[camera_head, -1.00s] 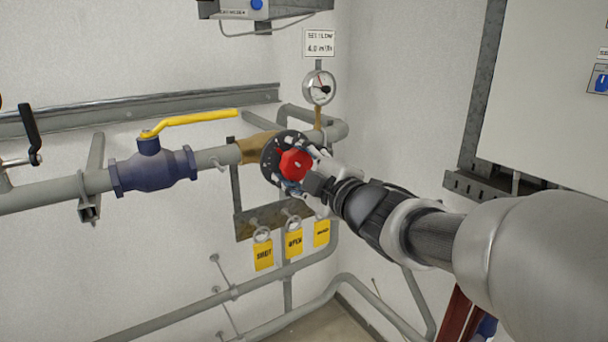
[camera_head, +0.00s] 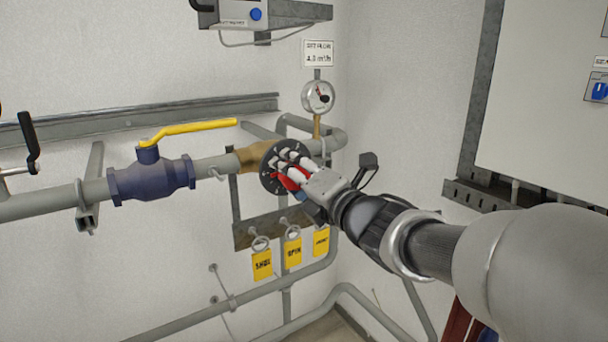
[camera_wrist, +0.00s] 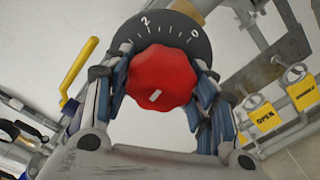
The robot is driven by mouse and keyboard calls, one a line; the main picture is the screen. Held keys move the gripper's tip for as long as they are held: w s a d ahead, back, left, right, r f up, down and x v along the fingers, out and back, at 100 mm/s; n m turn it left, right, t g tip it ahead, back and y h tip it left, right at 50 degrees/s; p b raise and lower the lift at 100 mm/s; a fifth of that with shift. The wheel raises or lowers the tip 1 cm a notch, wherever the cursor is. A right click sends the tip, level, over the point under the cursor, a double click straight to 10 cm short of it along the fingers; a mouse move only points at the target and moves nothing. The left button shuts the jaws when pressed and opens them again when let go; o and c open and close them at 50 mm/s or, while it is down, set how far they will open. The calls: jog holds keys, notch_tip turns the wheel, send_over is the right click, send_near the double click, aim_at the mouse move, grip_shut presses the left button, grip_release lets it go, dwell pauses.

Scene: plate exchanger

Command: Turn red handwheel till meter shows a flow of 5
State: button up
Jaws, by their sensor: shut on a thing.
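The red handwheel (camera_wrist: 160,80) sits in front of a black dial disc (camera_wrist: 186,32) with white marks, and the numbers 2 and 0 show in the wrist view. A white line is on the wheel's face. My gripper (camera_head: 284,172) is shut on the handwheel, with a finger on either side of its rim; it also shows in the wrist view (camera_wrist: 162,92). In the head view my gripper hides most of the wheel. The round meter (camera_head: 318,97) stands on a brass stem above the pipe. Its needle points to the upper left; its numbers are too small to read.
A sign (camera_head: 318,53) is above the meter. A blue valve (camera_head: 152,172) with a yellow lever (camera_head: 190,129) is on the pipe to the left. Yellow tags (camera_head: 293,252) hang below the handwheel. A grey cabinet (camera_head: 545,110) is at right.

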jog(key=n, duration=1.1)
jog(key=shift+w+d, duration=0.1)
jog(key=shift+n, duration=1.8)
jog(key=o, duration=1.1)
